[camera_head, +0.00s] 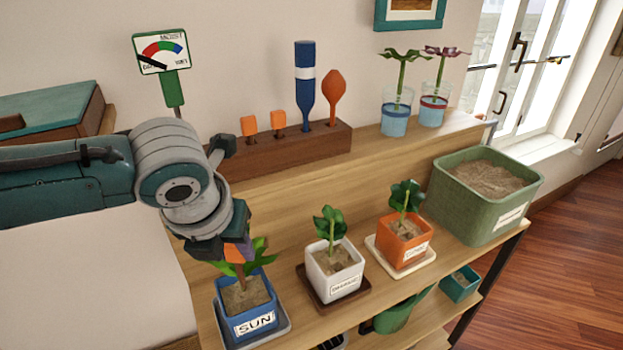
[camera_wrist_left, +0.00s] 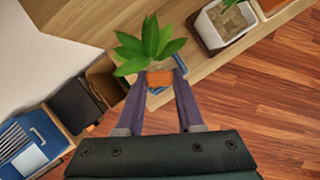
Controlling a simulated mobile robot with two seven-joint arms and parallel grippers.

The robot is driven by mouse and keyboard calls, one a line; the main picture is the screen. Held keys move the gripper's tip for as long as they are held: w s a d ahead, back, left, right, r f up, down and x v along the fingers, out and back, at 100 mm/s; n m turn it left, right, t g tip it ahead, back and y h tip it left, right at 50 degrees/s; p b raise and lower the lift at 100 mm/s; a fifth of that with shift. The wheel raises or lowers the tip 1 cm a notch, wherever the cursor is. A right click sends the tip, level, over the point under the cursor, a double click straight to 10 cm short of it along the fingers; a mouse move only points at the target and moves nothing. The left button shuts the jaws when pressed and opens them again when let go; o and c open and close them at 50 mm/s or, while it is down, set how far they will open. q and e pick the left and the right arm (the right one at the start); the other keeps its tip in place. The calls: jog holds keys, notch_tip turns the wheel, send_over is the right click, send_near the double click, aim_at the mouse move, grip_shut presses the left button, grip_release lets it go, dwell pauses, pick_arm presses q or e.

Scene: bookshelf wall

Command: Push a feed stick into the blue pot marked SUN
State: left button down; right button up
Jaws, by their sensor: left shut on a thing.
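The blue pot marked SUN (camera_head: 250,322) stands on the shelf's left end, with soil and a green-leaved plant (camera_head: 262,258). My left gripper (camera_head: 236,250) is over the back of this pot, close to the leaves. It is shut on an orange-headed feed stick, which shows between the fingertips in the left wrist view (camera_wrist_left: 160,78). The stick's lower end is hard to make out, so I cannot tell whether it touches the soil. Two more orange feed sticks (camera_head: 249,125) (camera_head: 278,122) stand in a brown wooden block (camera_head: 325,138). My right gripper is not in view.
A white pot (camera_head: 335,284) and an orange pot (camera_head: 403,251) stand to the right, each with a plant. A large green soil bin (camera_head: 475,222) stands at the far right. A moisture meter (camera_head: 160,52) and blue and orange tools rise behind.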

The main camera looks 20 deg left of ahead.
aim_at(242, 288)
pick_arm(q)
jog(key=shift+f, duration=0.15)
jog(key=shift+f+b, duration=3.6)
jog(key=shift+f, duration=0.95)
jog(key=shift+c, duration=0.3)
grip_release()
jog(key=a+p+v, duration=0.1)
jog(key=p+v, duration=0.8)
jog(key=p, duration=0.2)
jog(key=shift+w+d+r, duration=0.15)
jog(key=shift+w+d, duration=0.2)
jog(key=shift+w, duration=0.05)
